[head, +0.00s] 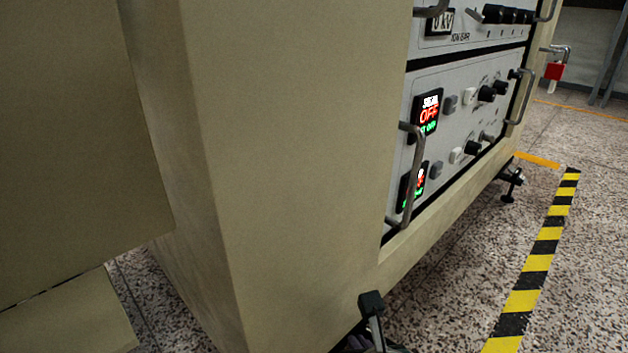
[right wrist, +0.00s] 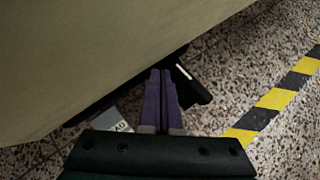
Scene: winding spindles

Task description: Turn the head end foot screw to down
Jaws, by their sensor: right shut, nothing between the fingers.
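A lever with a black knob and a pale metal stem (head: 372,308) stands at the cabinet's near bottom corner, beside a foot. In the right wrist view a dark bar with a light strip (right wrist: 194,84) lies just right of my fingertips. A grey label (right wrist: 118,128) ending in "AD" lies to the left of the fingers, partly covered. My right gripper (right wrist: 162,76) has purple fingers, shut together and empty, close under the cabinet edge; whether they touch the lever I cannot tell. My left gripper is out of view.
The beige cabinet (head: 290,150) fills the left and middle, with a grey control panel (head: 465,110) and handles. Another foot with a black screw (head: 511,185) is at the far end. Yellow-black tape (head: 540,255) runs along open speckled floor to the right.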

